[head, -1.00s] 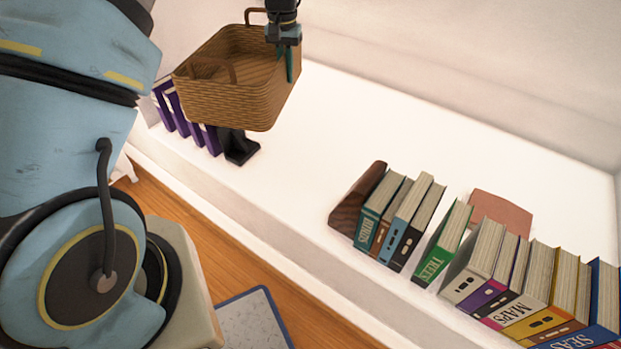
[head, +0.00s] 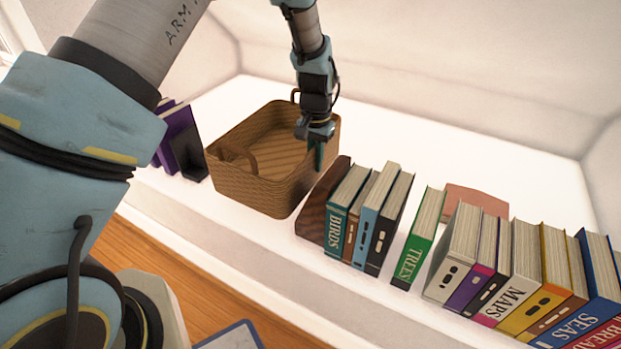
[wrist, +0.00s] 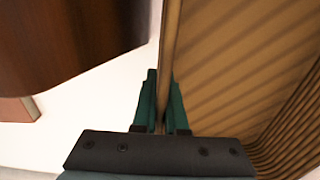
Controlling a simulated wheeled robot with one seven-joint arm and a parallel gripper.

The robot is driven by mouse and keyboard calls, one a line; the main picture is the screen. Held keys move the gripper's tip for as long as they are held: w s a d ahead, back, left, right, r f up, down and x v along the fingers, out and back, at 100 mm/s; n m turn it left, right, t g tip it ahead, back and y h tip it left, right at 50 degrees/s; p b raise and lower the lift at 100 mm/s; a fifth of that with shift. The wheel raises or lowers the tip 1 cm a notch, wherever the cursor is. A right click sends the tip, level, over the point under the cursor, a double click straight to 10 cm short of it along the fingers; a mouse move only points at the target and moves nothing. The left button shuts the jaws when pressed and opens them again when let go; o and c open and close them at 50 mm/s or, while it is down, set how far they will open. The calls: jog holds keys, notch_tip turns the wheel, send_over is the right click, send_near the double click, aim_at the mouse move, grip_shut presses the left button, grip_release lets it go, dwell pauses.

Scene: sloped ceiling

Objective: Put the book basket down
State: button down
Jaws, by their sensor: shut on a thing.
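The book basket (head: 262,192) is a brown woven, empty basket with two loop handles, at the centre-left of the white shelf in the head view. It looks level and stands between the purple books and the brown bookend. I cannot tell for sure whether its base touches the shelf. My gripper (head: 316,152) is shut on the basket's right rim. In the wrist view my gripper (wrist: 162,100) has its green fingers on either side of the thin basket wall (wrist: 170,50), with the basket's inside to the right.
A dark brown bookend (head: 318,215) stands close to the basket's right side, with a row of books (head: 372,222) beyond it. Purple books (head: 178,130) and a black bookend (head: 190,157) stand at left.

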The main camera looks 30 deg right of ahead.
aim_at(315, 174)
jog(key=shift+f, duration=2.4)
jog(key=c, duration=1)
grip_release()
jog(key=shift+o, duration=0.2)
notch_tip(315, 174, up, 12)
jog(key=shift+r, duration=0.1)
